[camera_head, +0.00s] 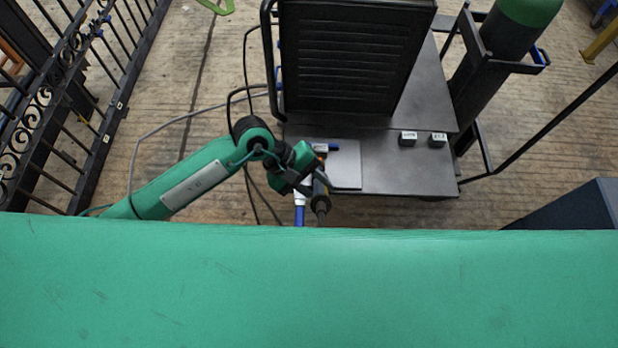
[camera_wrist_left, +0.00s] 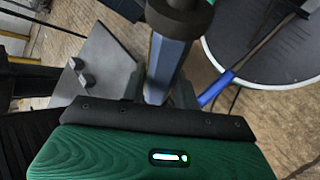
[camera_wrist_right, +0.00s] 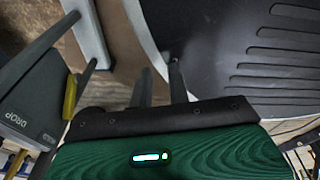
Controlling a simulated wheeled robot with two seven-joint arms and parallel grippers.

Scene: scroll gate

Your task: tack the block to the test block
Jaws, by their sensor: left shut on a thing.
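Two small dark blocks with pale labelled tops stand apart on the grey cart top: a left block (camera_head: 407,138) and a right block (camera_head: 438,139). Their labels are too small to read, so I cannot tell which is the test block. Two small blocks also show in the left wrist view (camera_wrist_left: 86,79). My left gripper (camera_head: 308,178) is left of them, shut on a torch-like tool (camera_wrist_left: 167,62) with a blue-grey body and dark round end. Its dark end (camera_head: 321,205) points toward me. My right gripper (camera_wrist_right: 161,80) shows only in its wrist view, slightly open and empty.
A light grey plate (camera_head: 345,165) lies on the cart top (camera_head: 390,178) beside my left gripper. A black ribbed machine (camera_head: 345,60) stands behind. A green-topped cylinder (camera_head: 505,45) is at right, an iron gate (camera_head: 95,70) at left. Cables (camera_head: 160,128) run behind my left arm.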

